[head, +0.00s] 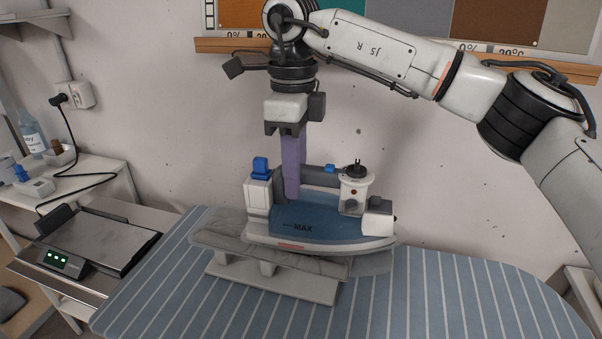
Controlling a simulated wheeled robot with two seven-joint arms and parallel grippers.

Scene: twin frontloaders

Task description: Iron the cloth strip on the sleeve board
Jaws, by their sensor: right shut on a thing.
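The blue and white iron (310,222), marked MAX, sits over the sleeve board (270,280) in the middle of the head view. My right gripper (292,188) comes down from above with long purple fingers, shut on the iron's handle. A grey, creased cloth strip (222,236) lies along the top of the sleeve board. The iron's body hides much of its middle. The iron looks level and close to the strip; I cannot tell whether its sole touches it. My left gripper is not in view.
The sleeve board stands on a blue striped ironing board (440,295), clear to the right. At left are a metal plate with a green-lit display (90,240) and a white side table (95,175) with a bottle (32,135). A cord hangs from a wall socket (75,96).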

